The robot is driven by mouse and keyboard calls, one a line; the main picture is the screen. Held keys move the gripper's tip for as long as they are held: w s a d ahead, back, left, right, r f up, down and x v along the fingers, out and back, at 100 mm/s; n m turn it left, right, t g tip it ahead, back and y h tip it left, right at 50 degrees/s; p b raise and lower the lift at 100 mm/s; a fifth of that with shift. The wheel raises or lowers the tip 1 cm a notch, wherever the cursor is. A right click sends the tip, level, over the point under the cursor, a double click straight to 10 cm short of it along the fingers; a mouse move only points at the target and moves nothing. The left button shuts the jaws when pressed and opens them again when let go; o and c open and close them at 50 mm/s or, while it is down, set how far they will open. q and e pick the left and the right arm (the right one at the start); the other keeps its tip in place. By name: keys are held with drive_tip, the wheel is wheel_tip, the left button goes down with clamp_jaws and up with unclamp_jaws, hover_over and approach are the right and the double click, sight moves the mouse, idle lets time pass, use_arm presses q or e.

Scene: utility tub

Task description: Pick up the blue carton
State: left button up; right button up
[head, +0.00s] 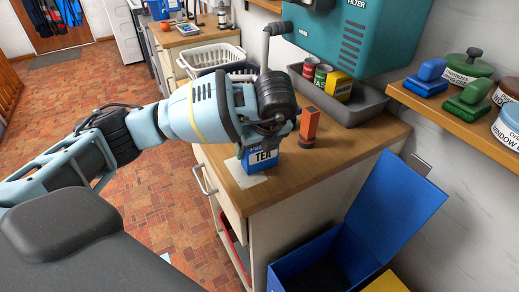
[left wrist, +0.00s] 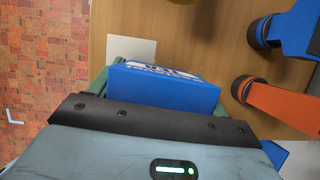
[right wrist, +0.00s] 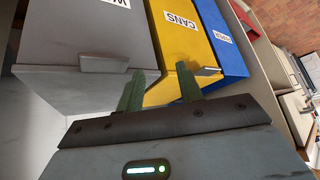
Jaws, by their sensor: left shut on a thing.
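The blue carton (head: 264,160), marked TEA, stands upright over the front part of the wooden counter, beside a white sheet. My left gripper (head: 258,146) comes down on it from above. In the left wrist view the carton (left wrist: 165,88) sits between the green fingers of my left gripper (left wrist: 160,76), which is shut on it. I cannot tell whether its base touches the counter. My right gripper (right wrist: 158,84) shows only in the right wrist view, open and empty, with its fingers in front of the grey and yellow bins.
An orange torch (head: 309,124) stands right of the carton on the counter (head: 350,138); a blue one (left wrist: 285,30) shows in the left wrist view. Behind is a grey tray (head: 362,107) with cans. An open blue bin (head: 318,262) stands below. The yellow bin (right wrist: 180,45) is near my right gripper.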

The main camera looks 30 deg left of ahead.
use_arm(q)
drive_tip(key=shift+r, duration=0.15)
drive_tip(key=shift+c, duration=0.3)
use_arm(e)
drive_tip(key=shift+s, duration=0.1)
use_arm(q)
drive_tip(key=shift+r, duration=0.55)
wheel_tip(320, 180, up, 2)
drive_tip(key=shift+r, duration=0.15)
drive_tip(key=s+a, duration=0.1)
drive_tip(key=s, duration=0.6)
drive_tip(key=s+a+r+p, duration=0.1)
drive_tip(key=s+a, duration=0.1)
drive_tip(key=s, duration=0.6)
drive_tip(key=shift+s+a+r, duration=0.15)
drive_tip(key=shift+s+a, duration=0.1)
drive_tip(key=shift+s, duration=0.05)
use_arm(e)
drive_tip(key=shift+w+d+r, duration=0.1)
drive_tip(key=shift+w+r, duration=0.35)
drive_tip(key=shift+r, duration=0.25)
drive_tip(key=shift+s, duration=0.15)
drive_tip(key=shift+w, duration=0.3)
